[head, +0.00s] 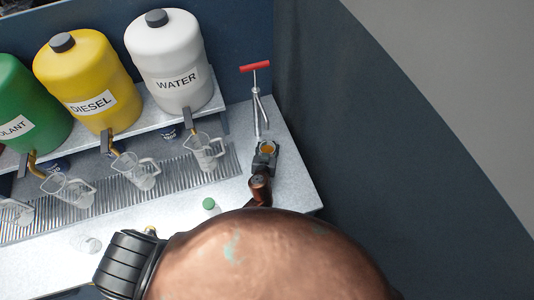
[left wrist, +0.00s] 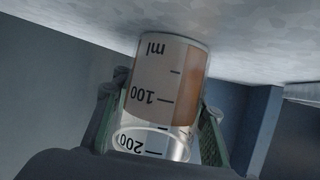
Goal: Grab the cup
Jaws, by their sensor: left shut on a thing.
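A clear measuring cup with orange-brown contents (head: 267,147) is at the right part of the counter in the head view. My left gripper (head: 265,155) is shut around it. In the left wrist view the cup (left wrist: 165,95) fills the middle, with "ml", 100 and 200 marks upside down. My left gripper (left wrist: 160,128) has one green-edged finger on each side of the cup. I cannot tell whether the cup touches the counter. My right gripper is not in view.
A red-handled metal tool (head: 256,68) stands just behind the cup. Green (head: 30,105), yellow (head: 88,80) and white (head: 170,60) tanks stand at the left, with several clear jugs (head: 135,170) below their taps. A green-capped item (head: 210,205) is on the front counter. A dark wall is right.

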